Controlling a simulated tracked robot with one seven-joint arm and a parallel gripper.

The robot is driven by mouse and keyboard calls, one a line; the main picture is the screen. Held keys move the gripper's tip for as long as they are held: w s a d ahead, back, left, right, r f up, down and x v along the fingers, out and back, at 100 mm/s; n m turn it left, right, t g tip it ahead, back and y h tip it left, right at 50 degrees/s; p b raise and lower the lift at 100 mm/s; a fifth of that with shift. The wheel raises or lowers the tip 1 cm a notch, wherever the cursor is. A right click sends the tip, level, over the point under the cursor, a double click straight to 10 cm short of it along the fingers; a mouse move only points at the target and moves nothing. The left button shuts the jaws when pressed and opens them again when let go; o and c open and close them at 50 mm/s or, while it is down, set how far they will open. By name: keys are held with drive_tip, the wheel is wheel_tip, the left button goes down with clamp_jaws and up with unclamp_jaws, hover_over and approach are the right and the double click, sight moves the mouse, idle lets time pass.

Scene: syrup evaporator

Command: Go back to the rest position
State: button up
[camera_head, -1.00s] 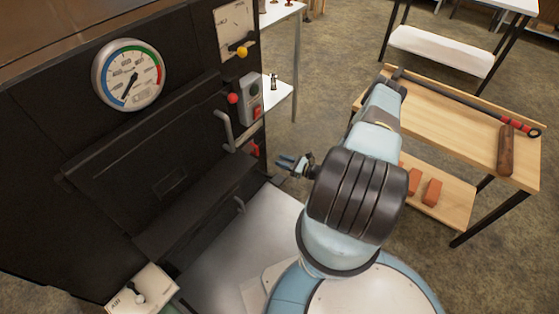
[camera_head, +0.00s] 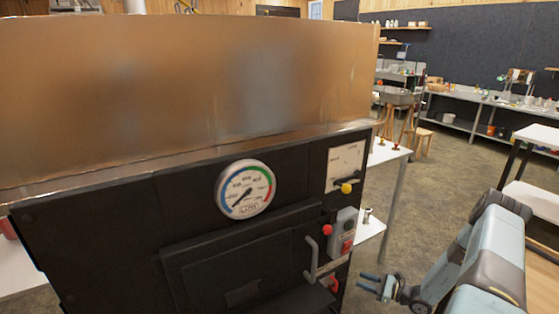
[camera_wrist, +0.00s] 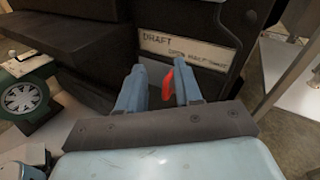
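My gripper (camera_head: 370,283) is at the lower right of the head view, beside the front of the black evaporator (camera_head: 110,235) and apart from it. In the wrist view my gripper (camera_wrist: 160,88) has its two blue fingers apart, with nothing between them. Part of a red handle (camera_wrist: 168,84) shows behind the fingers, near a plate marked DRAFT (camera_wrist: 185,48). My arm reaches in from the right edge of the head view. My base is out of view there.
The evaporator front carries a round gauge (camera_head: 245,189), a bar door handle (camera_head: 311,258) and a control box with a red button (camera_head: 327,230). A white table (camera_head: 385,155) stands behind it. Open floor (camera_head: 430,200) lies between.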

drive_tip(key=s+a+r+n+g+h, duration=0.25)
drive_tip(key=r+n, duration=0.25)
drive_tip(key=r, duration=0.8)
drive_tip(key=s+a+r+n+g+h, duration=0.1)
drive_tip(key=a+r+n+g, duration=0.25)
drive_tip(key=r, duration=0.85)
drive_tip(key=s+a+r+n+g+h, duration=0.15)
drive_tip(key=r+n+g, duration=0.35)
drive_tip(key=r, duration=0.8)
drive_tip(key=s+a+r+n+t+h, duration=0.1)
drive_tip(key=s+a+r+n+h, duration=0.15)
drive_tip(key=s+r, duration=0.35)
drive_tip(key=s+a+r+n+t+h, duration=0.1)
drive_tip(key=s+r+n+h, duration=0.2)
drive_tip(key=r, duration=0.5)
drive_tip(key=s+r+n+t+h, duration=0.1)
drive_tip(key=s+r, duration=0.3)
drive_tip(key=s, duration=0.5)
drive_tip(key=s+r+n+t+h, duration=0.2)
drive_tip(key=s+r+t+h, duration=0.1)
drive_tip(key=s, duration=0.6)
drive_tip(key=shift+d+r+t, duration=0.3)
drive_tip(key=shift+r+t, duration=0.4)
drive_tip(key=shift+r, duration=0.5)
